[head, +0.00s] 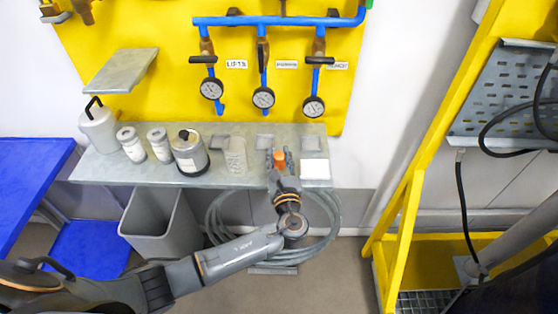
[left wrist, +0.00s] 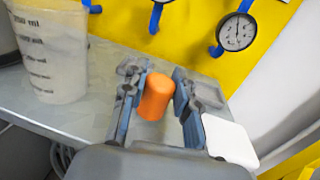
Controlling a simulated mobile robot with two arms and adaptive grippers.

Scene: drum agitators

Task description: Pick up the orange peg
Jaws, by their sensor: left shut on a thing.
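The orange peg (head: 280,159) is upright at the right part of the grey shelf (head: 110,166), between the fingers of my left gripper (head: 279,163). In the left wrist view the orange peg (left wrist: 156,97) sits between the two fingers of my left gripper (left wrist: 158,95), which is shut on it. I cannot tell whether the peg's lower end touches the shelf. My right gripper is not in view.
A clear measuring beaker (head: 236,157) stands just left of the peg, and a white block (head: 315,169) lies to the right. A metal can (head: 189,154), white jars (head: 131,144) and a jug (head: 99,127) stand further left. Gauges (head: 263,97) hang above.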

